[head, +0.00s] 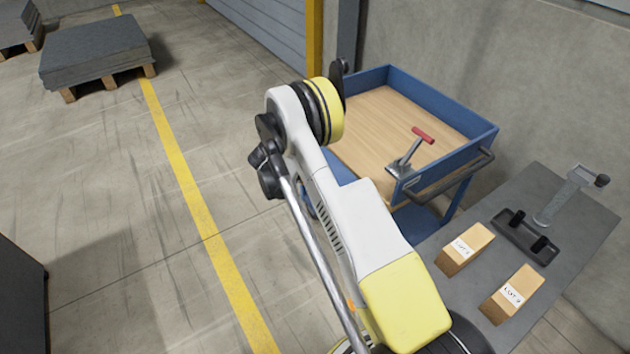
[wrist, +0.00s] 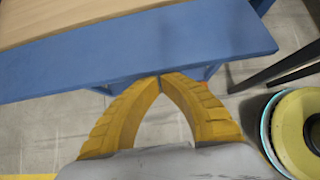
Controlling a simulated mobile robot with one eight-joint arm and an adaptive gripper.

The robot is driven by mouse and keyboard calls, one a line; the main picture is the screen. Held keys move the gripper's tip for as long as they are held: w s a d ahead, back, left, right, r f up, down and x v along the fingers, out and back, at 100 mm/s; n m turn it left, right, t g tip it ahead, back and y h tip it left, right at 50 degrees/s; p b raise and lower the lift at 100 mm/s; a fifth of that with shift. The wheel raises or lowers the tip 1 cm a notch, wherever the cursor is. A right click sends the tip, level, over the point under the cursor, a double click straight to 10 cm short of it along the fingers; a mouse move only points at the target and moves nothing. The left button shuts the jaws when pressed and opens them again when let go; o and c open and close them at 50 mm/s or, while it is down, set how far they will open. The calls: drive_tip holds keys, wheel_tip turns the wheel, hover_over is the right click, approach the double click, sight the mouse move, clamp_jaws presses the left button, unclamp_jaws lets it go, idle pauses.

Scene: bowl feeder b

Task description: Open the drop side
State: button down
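A blue trolley (head: 455,155) with a wood-floored tray (head: 380,125) and raised blue sides stands beyond my arm in the head view. My arm hides its near left side there, along with my gripper. In the wrist view a blue side panel (wrist: 140,45) crosses the upper part, with the pale wood floor (wrist: 50,15) beyond it. My gripper (wrist: 161,77) has yellow fingers whose tips meet over the panel's lower edge. Nothing clear shows between them. Whether the tips touch the panel, I cannot tell.
A grey bench (head: 575,235) with two labelled wooden blocks (head: 466,248) is at right. Open floor lies left of my arm, with a loaded pallet (head: 95,50) far back.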

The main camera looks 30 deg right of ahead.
wheel_tip(320, 180, down, 5)
drive_tip(key=b, duration=0.5)
drive_tip(key=p+v, duration=0.5)
drive_tip(key=v, duration=0.6)
drive_tip(key=shift+p, duration=0.35)
